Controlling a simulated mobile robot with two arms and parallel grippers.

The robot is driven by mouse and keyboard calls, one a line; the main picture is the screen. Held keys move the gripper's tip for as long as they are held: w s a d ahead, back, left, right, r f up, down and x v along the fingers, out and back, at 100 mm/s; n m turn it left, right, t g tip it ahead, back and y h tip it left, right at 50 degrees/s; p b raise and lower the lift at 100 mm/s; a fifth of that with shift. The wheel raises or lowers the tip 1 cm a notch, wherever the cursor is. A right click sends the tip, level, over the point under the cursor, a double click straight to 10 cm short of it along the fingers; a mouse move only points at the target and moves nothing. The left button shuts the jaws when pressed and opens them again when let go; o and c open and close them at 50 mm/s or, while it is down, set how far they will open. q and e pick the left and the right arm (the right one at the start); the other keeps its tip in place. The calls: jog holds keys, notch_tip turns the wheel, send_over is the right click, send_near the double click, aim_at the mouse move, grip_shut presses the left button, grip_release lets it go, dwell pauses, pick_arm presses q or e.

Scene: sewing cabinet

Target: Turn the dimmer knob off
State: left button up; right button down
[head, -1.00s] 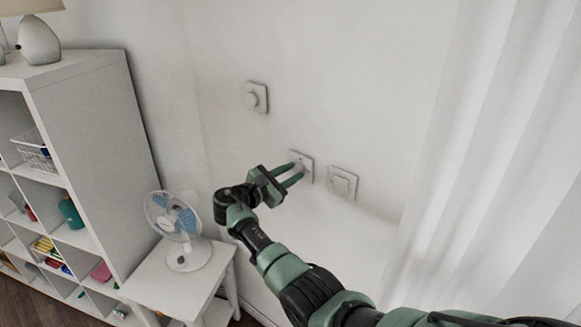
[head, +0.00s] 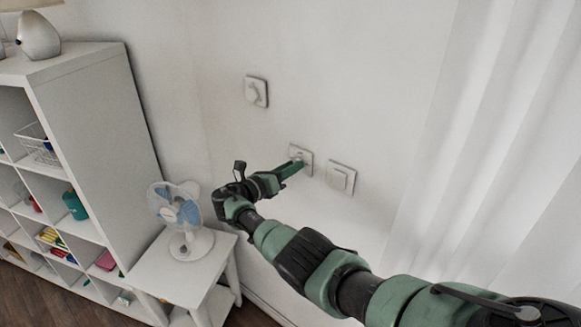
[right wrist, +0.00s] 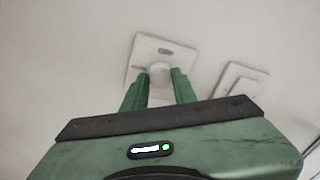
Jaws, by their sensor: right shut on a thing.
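The dimmer knob (right wrist: 159,69) is a small pale round knob on a white wall plate (right wrist: 170,44), which has a small grey mark near its top. The plate also shows in the head view (head: 306,152). My right gripper (right wrist: 156,78) is shut on the knob, with one green finger on each side of it. In the head view my right gripper (head: 298,166) reaches the plate from the lower left, and its fingers hide most of the knob. My left gripper is not in view.
A flat switch (head: 341,178) is close on the right, and another wall control (head: 256,91) is at the upper left. A fan (head: 180,215) stands on a white side table (head: 160,290) beside a shelf (head: 95,100). A curtain (head: 490,130) hangs at the right.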

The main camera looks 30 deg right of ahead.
jog(key=shift+w+d+r+n, duration=0.1)
jog(key=shift+r+n, duration=0.25)
jog(key=shift+n, duration=0.25)
jog(key=c, duration=1.3)
grip_release()
jog(key=shift+o, duration=0.9)
jog(key=shift+d, duration=0.1)
jog(key=shift+f, duration=0.25)
